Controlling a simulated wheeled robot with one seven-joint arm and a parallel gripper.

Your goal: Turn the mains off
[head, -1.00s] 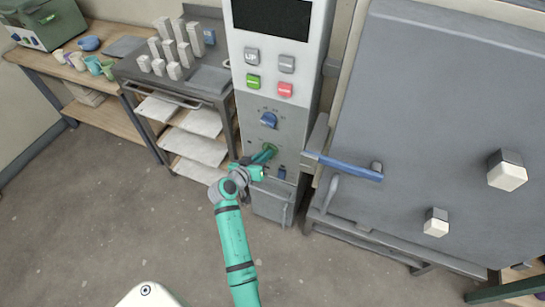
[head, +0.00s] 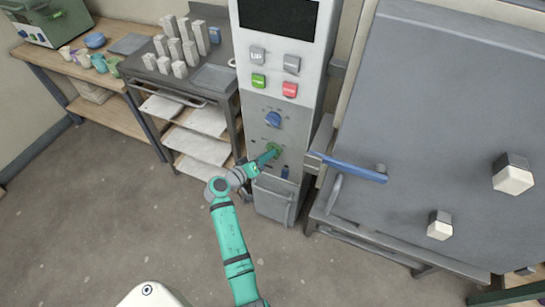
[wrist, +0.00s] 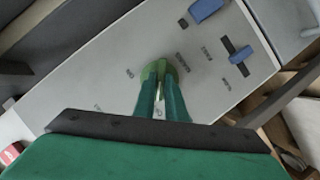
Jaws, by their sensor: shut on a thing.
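A tall grey and white control cabinet (head: 257,172) stands at the middle of the head view. A round green knob (head: 273,149) is on its lower front panel, and it also shows in the wrist view (wrist: 152,73). My gripper (head: 269,155) is at this knob, and its two green fingers (wrist: 161,92) are shut on the knob's raised grip. The fingers hide part of the knob. The small panel labels are too blurred to read, so I cannot tell which control is the mains.
A blue knob (head: 272,119) sits above the green one. A small blue lever (head: 285,172) is at its lower right. Green (head: 258,81) and red (head: 290,90) buttons are higher up.

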